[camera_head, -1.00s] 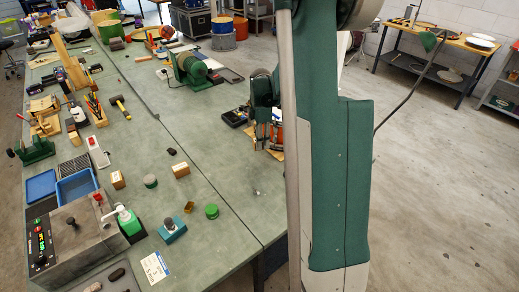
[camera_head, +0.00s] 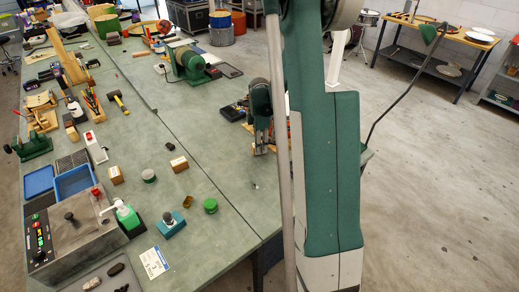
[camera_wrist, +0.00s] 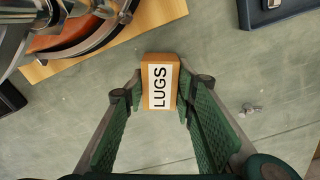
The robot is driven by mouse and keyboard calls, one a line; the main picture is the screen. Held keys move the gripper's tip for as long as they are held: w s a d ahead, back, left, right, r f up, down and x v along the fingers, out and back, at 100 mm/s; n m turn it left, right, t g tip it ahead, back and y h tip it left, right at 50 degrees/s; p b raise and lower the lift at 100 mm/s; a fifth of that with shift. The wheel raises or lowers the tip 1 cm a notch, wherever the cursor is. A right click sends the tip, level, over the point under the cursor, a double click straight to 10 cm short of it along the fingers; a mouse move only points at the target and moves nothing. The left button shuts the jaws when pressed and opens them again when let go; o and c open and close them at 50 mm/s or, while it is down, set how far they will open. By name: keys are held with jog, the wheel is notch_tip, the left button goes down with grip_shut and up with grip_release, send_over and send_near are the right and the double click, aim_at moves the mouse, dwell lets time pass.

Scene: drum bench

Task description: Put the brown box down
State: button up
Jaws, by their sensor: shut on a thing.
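The brown box (camera_wrist: 160,82), with a white label reading "LUGS", sits between the fingers of my gripper (camera_wrist: 160,92) in the wrist view. Both fingertips press on its sides, so the gripper is shut on it. Bench surface shows around it; I cannot tell whether its underside touches the bench.
A wooden board (camera_wrist: 38,72) bearing an orange, metal-rimmed drum part lies close at upper left in the wrist view. A dark blue object (camera_wrist: 278,10) is at upper right.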

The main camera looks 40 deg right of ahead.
jog(key=shift+f, duration=1)
jog(key=shift+f, duration=0.15)
jog(key=o, duration=0.9)
jog(key=shift+r, duration=0.2)
jog(key=shift+r+p, duration=0.45)
jog(key=shift+r, duration=5.55)
